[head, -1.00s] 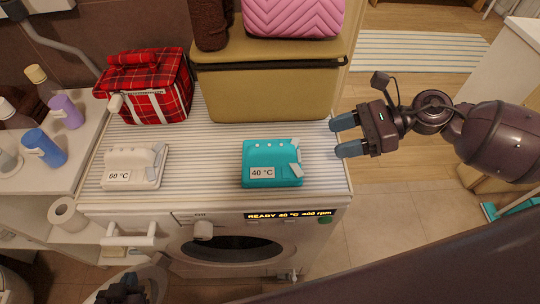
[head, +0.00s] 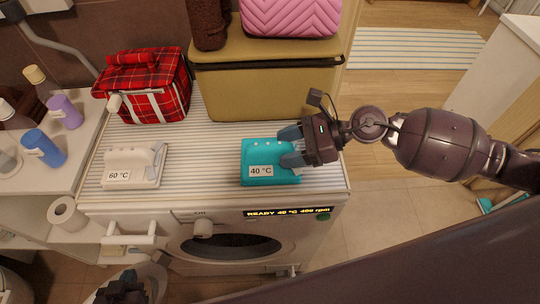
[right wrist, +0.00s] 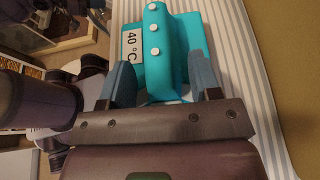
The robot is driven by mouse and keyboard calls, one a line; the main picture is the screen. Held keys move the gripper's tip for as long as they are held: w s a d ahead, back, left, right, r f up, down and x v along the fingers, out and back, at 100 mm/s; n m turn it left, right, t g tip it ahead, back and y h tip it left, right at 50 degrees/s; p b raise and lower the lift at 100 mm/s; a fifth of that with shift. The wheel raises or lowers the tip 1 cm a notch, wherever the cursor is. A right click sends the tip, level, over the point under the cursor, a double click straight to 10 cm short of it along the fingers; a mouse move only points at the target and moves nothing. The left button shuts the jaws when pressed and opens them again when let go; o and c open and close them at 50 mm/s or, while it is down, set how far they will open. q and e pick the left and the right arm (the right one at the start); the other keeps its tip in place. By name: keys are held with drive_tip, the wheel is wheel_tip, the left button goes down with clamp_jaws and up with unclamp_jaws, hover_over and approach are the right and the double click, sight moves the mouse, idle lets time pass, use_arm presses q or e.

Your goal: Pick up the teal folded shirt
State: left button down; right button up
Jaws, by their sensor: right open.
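The teal folded shirt (head: 258,160) with a "40 °C" label lies on the striped top of the washing machine in the head view. My right gripper (head: 290,147) is open at its right end. In the right wrist view, the shirt (right wrist: 167,45) lies ahead, and its raised part with white buttons extends between the two open blue fingers (right wrist: 162,85). I cannot tell whether the fingers touch it. My left gripper (head: 122,292) is at the bottom left of the head view, low in front of the machine; its jaw state is unclear.
A white folded shirt (head: 130,168) labelled "60 °C" lies left on the striped top (head: 205,160). A red plaid bag (head: 150,85) and a large olive box (head: 265,90) stand behind. Bottles stand on the left shelf (head: 80,140). Striped surface between the shirts is clear.

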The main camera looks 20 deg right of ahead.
drive_tip(key=shift+c, duration=0.3)
clamp_jaws()
